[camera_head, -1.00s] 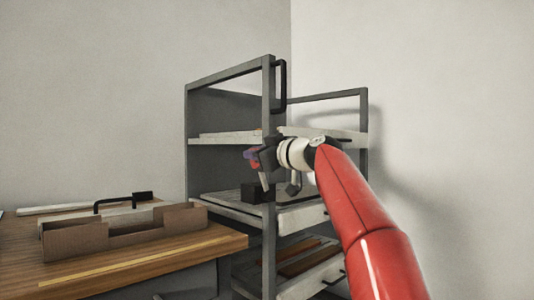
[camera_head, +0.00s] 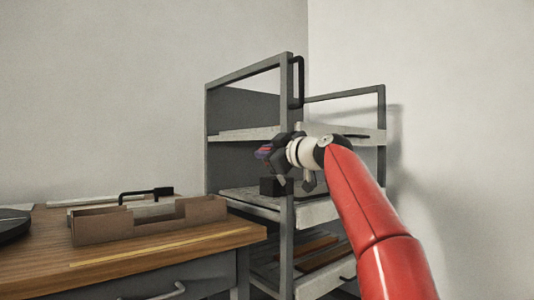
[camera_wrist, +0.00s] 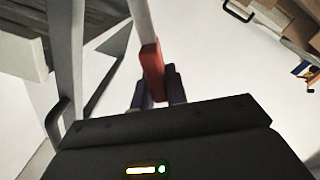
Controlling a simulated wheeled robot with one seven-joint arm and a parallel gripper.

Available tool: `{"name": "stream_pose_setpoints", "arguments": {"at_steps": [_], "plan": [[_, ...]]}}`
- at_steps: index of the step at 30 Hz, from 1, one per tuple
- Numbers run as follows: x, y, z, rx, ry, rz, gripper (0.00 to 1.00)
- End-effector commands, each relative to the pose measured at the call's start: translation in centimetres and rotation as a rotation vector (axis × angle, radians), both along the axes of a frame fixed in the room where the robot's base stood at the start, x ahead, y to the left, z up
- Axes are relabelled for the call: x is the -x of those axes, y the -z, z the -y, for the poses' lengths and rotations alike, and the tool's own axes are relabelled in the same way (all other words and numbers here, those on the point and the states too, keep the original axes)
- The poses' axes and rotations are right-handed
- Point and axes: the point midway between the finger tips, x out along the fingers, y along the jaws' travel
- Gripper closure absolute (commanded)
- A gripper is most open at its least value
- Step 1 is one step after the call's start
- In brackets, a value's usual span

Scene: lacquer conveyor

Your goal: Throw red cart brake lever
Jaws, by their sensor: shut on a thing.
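The red brake lever grip (camera_wrist: 152,70) shows in the wrist view at the end of a pale bar (camera_wrist: 142,22). My gripper (camera_wrist: 158,92) is shut on this red grip, with a dark finger on either side of its lower end. In the head view my gripper (camera_head: 268,155) is in front of the grey shelf cart (camera_head: 290,110), near its front post and between the upper and middle shelves. The rest of the lever is hidden or too small to make out.
A wooden workbench (camera_head: 150,250) stands at the left with a brown open tray (camera_head: 150,222) on it. A black handle (camera_head: 298,82) is on the cart's post. A dark block (camera_head: 272,187) sits on the middle shelf. The walls are close behind the cart.

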Motion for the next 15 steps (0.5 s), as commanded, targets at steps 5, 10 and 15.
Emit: {"name": "stream_pose_setpoints", "arguments": {"at_steps": [5, 10, 15], "plan": [[-0.03, 0.25, -0.06, 0.006, -0.003, -0.004, 0.67], [-0.02, 0.18, -0.04, 0.004, -0.001, -0.003, 0.64], [0.16, 0.2, 0.14, 0.002, 0.0, -0.002, 0.64]]}}
